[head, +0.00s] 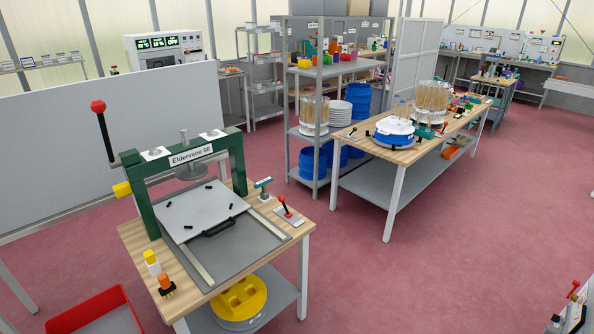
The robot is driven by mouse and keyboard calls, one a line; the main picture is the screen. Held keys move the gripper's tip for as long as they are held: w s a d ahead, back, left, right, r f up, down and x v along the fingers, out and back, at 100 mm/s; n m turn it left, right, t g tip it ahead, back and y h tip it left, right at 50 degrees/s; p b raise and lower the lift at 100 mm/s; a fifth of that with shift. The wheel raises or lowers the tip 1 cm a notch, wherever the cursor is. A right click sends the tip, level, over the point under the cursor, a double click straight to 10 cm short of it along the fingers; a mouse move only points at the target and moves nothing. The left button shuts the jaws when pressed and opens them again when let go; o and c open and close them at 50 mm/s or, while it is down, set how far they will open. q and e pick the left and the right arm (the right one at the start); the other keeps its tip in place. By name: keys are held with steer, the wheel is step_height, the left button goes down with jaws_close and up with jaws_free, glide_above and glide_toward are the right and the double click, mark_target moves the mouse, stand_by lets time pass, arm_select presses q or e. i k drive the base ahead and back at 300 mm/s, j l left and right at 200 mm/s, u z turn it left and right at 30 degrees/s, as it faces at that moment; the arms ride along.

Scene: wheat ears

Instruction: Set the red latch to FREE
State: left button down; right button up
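A small red-handled lever (284,207) stands on a grey plate (290,218) at the right edge of the near wooden table. It may be the red latch; its FREE marking is too small to read. A green press frame (222,157) labelled "Eldervane 60" stands on the same table, with a grey plate (190,206) under it. A long black lever with a red ball knob (98,106) rises at the press's left. Another red-tipped handle (573,288) shows at the lower right edge. Neither of my grippers is in view.
The near table (299,233) also holds a green-topped post (264,190), a yellow block (152,261) and an orange-topped piece (165,284). A red bin (95,309) is at lower left. A shelf (335,70) and second table (410,155) stand behind.

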mark_target(281, 198)
steer(key=i+j+z, duration=0.25)
steer(key=i, duration=0.2)
steer(key=i+j+z, duration=0.15)
steer(key=i+z, duration=0.15)
steer(key=i, duration=0.15)
steer(key=i+j+z, duration=0.25)
steer(key=i+j, duration=0.05)
steer(key=i, duration=0.1)
